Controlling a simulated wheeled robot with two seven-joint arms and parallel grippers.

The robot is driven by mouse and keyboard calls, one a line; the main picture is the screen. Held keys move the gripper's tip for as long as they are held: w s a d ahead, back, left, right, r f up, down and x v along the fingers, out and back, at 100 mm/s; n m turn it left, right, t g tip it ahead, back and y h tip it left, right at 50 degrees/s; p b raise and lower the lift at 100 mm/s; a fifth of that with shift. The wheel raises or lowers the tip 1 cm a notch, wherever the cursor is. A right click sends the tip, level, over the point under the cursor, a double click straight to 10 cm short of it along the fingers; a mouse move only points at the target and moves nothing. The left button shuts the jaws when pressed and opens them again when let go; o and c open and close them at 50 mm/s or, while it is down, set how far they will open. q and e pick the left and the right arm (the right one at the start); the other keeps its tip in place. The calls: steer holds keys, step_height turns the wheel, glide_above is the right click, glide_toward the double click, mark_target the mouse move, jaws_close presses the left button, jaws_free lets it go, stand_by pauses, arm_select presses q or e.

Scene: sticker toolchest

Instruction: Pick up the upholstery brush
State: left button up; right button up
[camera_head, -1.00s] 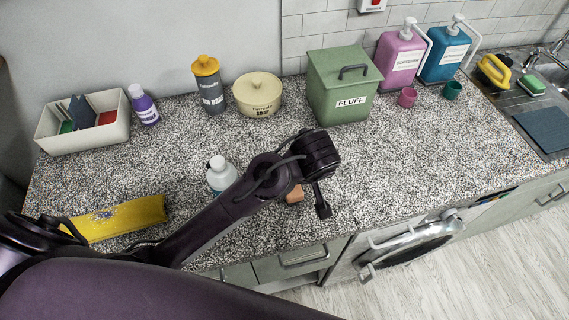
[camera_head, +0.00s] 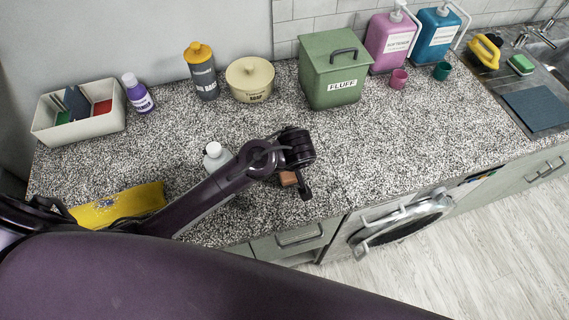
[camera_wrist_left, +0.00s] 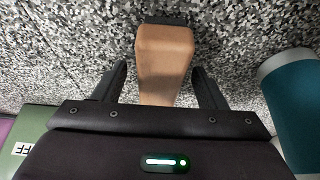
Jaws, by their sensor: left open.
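A brown block-shaped brush (camera_head: 288,178), which I take to be the upholstery brush, lies on the speckled counter near its front edge. In the head view my arm partly hides it. In the left wrist view the brush (camera_wrist_left: 164,60) shows a brown body with a dark strip at its far end. My left gripper (camera_head: 303,190) is over the brush. In the left wrist view the gripper (camera_wrist_left: 161,72) is open, with one finger on either side of the brush and visible gaps. It is not closed on it. My right gripper is not in view.
A white-capped bottle (camera_head: 216,157) stands left of the brush, partly behind my arm. A yellow item (camera_head: 118,206) lies at front left. The green FLUFF box (camera_head: 335,70), a cream pot (camera_head: 249,80) and other containers line the back.

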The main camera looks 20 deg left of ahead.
arm_select(q)
steer(key=shift+f, duration=0.2)
stand_by(0.5)
steer(key=c, duration=1.1)
